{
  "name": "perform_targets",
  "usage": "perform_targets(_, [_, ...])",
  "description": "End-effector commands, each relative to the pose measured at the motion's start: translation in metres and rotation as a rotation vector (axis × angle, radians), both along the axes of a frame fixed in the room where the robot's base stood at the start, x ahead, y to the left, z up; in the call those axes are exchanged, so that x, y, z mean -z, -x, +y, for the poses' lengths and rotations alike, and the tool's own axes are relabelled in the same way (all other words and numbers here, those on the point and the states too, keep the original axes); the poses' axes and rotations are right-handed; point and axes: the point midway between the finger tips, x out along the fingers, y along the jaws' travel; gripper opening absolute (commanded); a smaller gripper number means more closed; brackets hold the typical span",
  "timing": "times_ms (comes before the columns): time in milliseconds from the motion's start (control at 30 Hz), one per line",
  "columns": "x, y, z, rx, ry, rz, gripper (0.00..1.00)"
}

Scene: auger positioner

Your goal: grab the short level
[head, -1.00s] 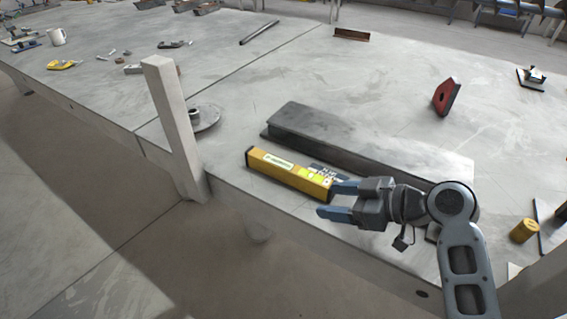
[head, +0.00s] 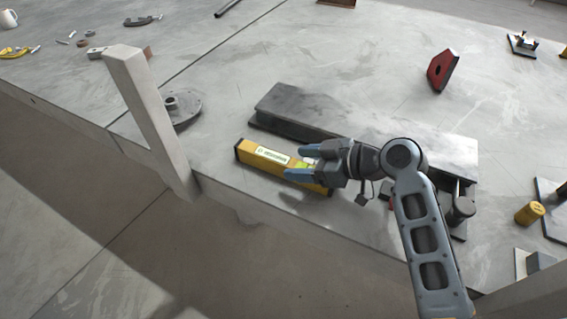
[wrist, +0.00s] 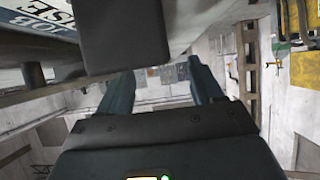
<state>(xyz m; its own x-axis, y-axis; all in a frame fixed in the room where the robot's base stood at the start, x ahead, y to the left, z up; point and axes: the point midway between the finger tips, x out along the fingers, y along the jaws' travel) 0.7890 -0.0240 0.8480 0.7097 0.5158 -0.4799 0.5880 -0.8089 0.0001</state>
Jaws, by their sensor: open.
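The short level (head: 262,156), a yellow bar with a pale label and dark end, lies near the front edge of the grey table (head: 330,230). My gripper (head: 306,162) is open over the level's right part, its blue fingers pointing left. It hides some of the level, and I cannot tell whether the fingers touch it. In the wrist view my gripper's two fingers (wrist: 160,88) stand apart with nothing seen between them. The level is not clearly seen in the wrist view.
A long dark steel beam (head: 300,110) lies just behind the level. A pale upright post (head: 145,110) stands at the table's front edge on the left. A red magnet square (head: 441,70) and a yellow cylinder (head: 529,213) are to the right. Open floor lies in front.

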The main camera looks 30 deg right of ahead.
Motion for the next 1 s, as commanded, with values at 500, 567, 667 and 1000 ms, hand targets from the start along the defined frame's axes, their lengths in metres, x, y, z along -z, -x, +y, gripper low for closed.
perform_targets(500, [0.017, -0.031, 0.017, 0.0, 0.0, 0.0, 0.66])
perform_targets(567, [0.017, -0.031, 0.017, 0.0, 0.0, 0.0, 0.65])
perform_targets(667, [0.017, -0.031, 0.017, 0.0, 0.0, 0.0, 0.55])
perform_targets(1000, [0.017, -0.03, 0.017, 0.0, 0.0, 0.0, 0.23])
